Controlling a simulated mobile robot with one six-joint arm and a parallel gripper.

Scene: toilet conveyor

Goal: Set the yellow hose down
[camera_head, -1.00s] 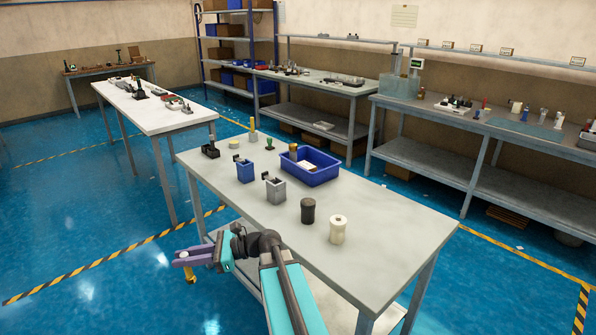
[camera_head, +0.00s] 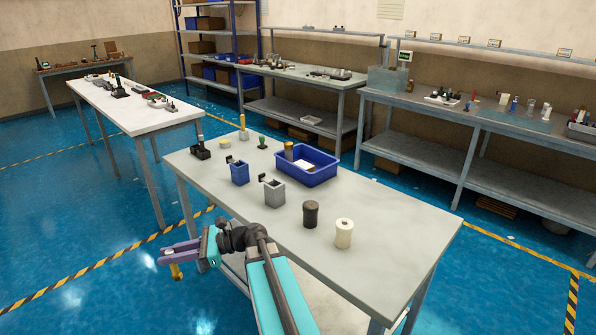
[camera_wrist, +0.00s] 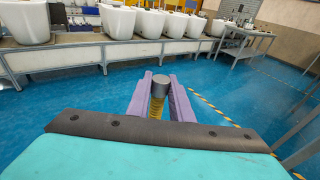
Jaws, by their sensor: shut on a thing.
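The yellow hose (camera_wrist: 156,103) is held between the purple fingers of my gripper (camera_wrist: 160,88), with its grey end cap up in the wrist view. In the head view the yellow hose (camera_head: 176,271) hangs below my gripper (camera_head: 178,253), which is shut on it. They are in the air over the blue floor, left of the near grey table (camera_head: 385,229). No surface touches the hose's lower end in the head view.
The near table carries a blue bin (camera_head: 322,172), a blue holder (camera_head: 239,173), a grey holder (camera_head: 274,193), a black cylinder (camera_head: 310,214) and a white cylinder (camera_head: 344,233). Its front right is clear. A white table (camera_head: 150,118) stands left. The wrist view shows several white toilets (camera_wrist: 117,21).

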